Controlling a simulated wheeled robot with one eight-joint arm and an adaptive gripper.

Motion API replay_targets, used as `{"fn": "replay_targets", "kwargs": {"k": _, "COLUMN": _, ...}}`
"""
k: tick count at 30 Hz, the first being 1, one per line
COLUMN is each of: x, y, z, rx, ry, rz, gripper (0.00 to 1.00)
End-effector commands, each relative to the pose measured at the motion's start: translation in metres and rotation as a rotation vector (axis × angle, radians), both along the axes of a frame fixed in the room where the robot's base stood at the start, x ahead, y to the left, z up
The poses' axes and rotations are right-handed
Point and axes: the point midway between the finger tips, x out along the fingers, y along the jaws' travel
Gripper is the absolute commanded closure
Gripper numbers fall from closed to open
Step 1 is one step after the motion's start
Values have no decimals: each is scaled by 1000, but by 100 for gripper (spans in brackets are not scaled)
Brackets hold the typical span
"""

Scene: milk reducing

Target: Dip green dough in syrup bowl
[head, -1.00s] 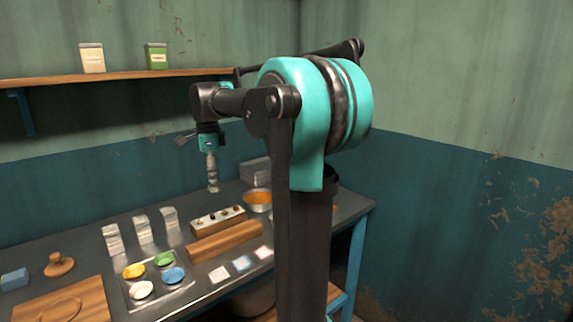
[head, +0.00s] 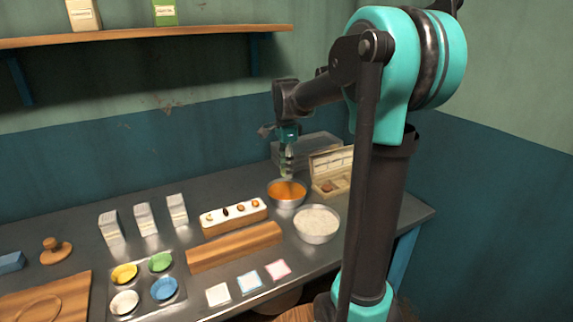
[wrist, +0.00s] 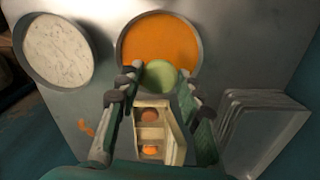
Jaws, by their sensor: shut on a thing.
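A round green dough ball (wrist: 160,75) sits between the fingertips of my gripper (wrist: 158,88) in the wrist view. The gripper is shut on it. The syrup bowl (wrist: 180,45) is round and metal, filled with orange syrup, and lies behind the ball in that view. In the head view my gripper (head: 287,168) points down just above the syrup bowl (head: 287,194). Whether the dough touches the syrup cannot be told. The dough is too small to make out clearly in the head view.
A bowl of white powder (head: 317,223) stands in front of the syrup bowl. An open wooden box with compartments (head: 331,170) is to its right, and clear containers (head: 304,148) stand behind. A wooden rack with small pieces (head: 233,217) is left.

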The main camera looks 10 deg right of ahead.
Motion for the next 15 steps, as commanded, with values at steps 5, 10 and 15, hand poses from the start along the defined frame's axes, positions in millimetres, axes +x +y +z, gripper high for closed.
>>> {"fn": "replay_targets", "kwargs": {"k": 5, "x": 0, "y": 0, "z": -13, "rx": 0, "ry": 0, "rz": -1, "gripper": 87}}
{"fn": "replay_targets", "kwargs": {"k": 10, "x": 0, "y": 0, "z": -25, "rx": 0, "ry": 0, "rz": -2, "gripper": 87}}
{"fn": "replay_targets", "kwargs": {"k": 15, "x": 0, "y": 0, "z": -37, "rx": 0, "ry": 0, "rz": -2, "gripper": 87}}
